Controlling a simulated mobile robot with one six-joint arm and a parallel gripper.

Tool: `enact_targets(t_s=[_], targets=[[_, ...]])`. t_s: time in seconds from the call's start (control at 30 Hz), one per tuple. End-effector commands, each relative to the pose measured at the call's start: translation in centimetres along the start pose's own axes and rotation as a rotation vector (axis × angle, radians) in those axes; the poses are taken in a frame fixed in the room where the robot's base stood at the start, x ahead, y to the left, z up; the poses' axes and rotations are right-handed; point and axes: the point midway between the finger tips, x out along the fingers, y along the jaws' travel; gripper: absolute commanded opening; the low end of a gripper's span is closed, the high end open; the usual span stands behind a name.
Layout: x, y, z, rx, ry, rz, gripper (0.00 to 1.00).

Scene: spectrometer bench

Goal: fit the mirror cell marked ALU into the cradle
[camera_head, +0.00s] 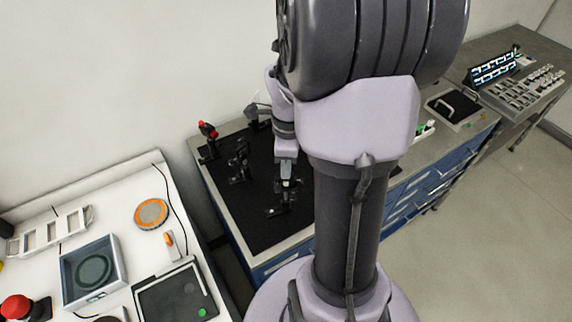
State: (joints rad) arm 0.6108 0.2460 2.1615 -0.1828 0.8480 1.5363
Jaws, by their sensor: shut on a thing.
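My gripper (287,188) points down over the black optics board (262,236), right of the board's middle. It is shut on a small dark part (284,206), which is low over the board or touching it; I cannot tell which. The part's marking is too small to read, so I cannot tell if it is the ALU mirror cell. A dark upright mount (239,163) stands on the board to the left of my gripper. I cannot tell which piece is the cradle. My arm hides the board's right side.
A red-topped post (208,132) stands at the board's back left, a grey block (257,113) at the back. The board's front is mostly bare.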

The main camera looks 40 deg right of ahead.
Motion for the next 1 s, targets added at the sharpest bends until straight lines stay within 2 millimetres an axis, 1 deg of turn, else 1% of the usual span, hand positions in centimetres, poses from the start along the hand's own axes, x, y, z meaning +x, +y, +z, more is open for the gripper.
enact_targets(t_s=[0.13,0.23,0.6,1.0], targets=[[0.5,0.0,0.0,0.000,0.000,0.000,0.00],[0.3,0.0,0.0,0.000,0.000,0.000,0.00],[-1.6,0.0,0.0,0.000,0.000,-0.001,0.00],[-1.5,0.0,0.0,0.000,0.000,0.000,0.00]])
